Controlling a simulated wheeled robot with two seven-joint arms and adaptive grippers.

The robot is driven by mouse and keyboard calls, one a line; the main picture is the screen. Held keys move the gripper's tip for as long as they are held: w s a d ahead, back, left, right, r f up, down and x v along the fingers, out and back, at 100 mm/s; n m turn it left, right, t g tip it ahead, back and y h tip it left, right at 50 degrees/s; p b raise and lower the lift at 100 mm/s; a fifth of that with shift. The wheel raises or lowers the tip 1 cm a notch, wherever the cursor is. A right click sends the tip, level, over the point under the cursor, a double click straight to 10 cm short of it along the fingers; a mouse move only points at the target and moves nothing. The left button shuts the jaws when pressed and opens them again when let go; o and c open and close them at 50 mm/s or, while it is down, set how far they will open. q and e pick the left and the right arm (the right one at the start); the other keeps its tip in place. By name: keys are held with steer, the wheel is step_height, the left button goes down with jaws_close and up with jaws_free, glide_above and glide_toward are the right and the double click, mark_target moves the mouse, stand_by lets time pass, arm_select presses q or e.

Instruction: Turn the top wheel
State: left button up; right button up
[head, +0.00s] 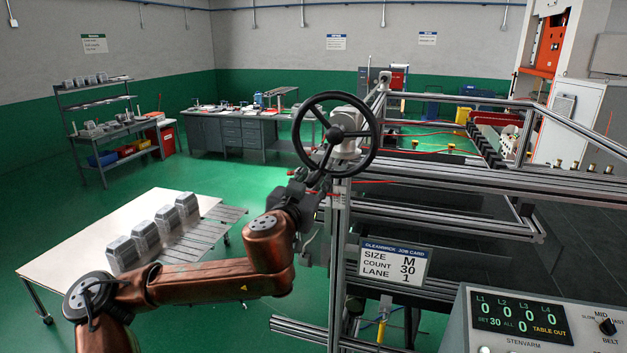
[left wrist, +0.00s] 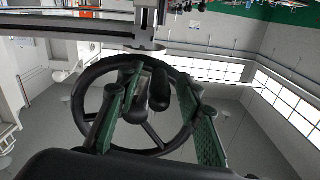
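The top wheel (head: 335,133) is a black spoked handwheel on a grey housing (head: 347,112) atop a metal post, in the middle of the head view. My left gripper (head: 316,181) is just below the wheel's lower left rim. In the left wrist view, the wheel (left wrist: 80,104) fills the middle, and a dark knob-like handle (left wrist: 158,92) shows between the green-padded fingers of my left gripper (left wrist: 158,80). The fingers stand apart, with visible gaps beside the handle. Whether either finger touches it is hard to tell. My right gripper is out of view.
A metal frame machine (head: 470,180) extends right of the post. A job card (head: 394,264) reads SIZE M, COUNT 30, LANE 1. A control panel (head: 540,320) shows TABLE OUT. Foil trays stand in stacks on a pale table (head: 75,235) at left. Open floor lies behind.

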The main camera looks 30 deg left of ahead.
arm_select(q)
jaws_close()
steer(key=shift+w+f, duration=0.1)
stand_by(0.6)
